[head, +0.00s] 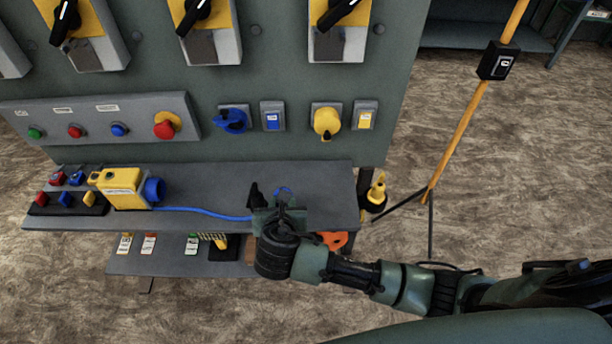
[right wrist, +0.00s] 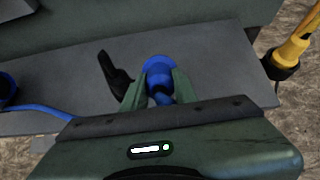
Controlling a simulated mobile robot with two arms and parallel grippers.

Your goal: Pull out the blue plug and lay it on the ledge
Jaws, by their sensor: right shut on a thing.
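The blue plug (right wrist: 160,75) is between the two fingers of my right gripper (right wrist: 160,88), which is shut on it over the grey ledge (right wrist: 215,65). In the head view only a bit of the plug (head: 284,191) shows above my right gripper (head: 282,202), near the right end of the ledge (head: 325,182). I cannot tell whether the plug touches the ledge. A blue cable (head: 205,212) runs along the ledge from the yellow box (head: 121,187) toward the plug. The blue socket (head: 233,119) is on the panel above, with no plug in it. My left gripper is not in view.
A small black pointed object (right wrist: 113,75) stands just left of the plug. A yellow-and-black item (head: 377,192) hangs at the ledge's right end. A lower shelf (head: 170,264) holds tags and padlocks. A yellow pole (head: 462,125) stands at right.

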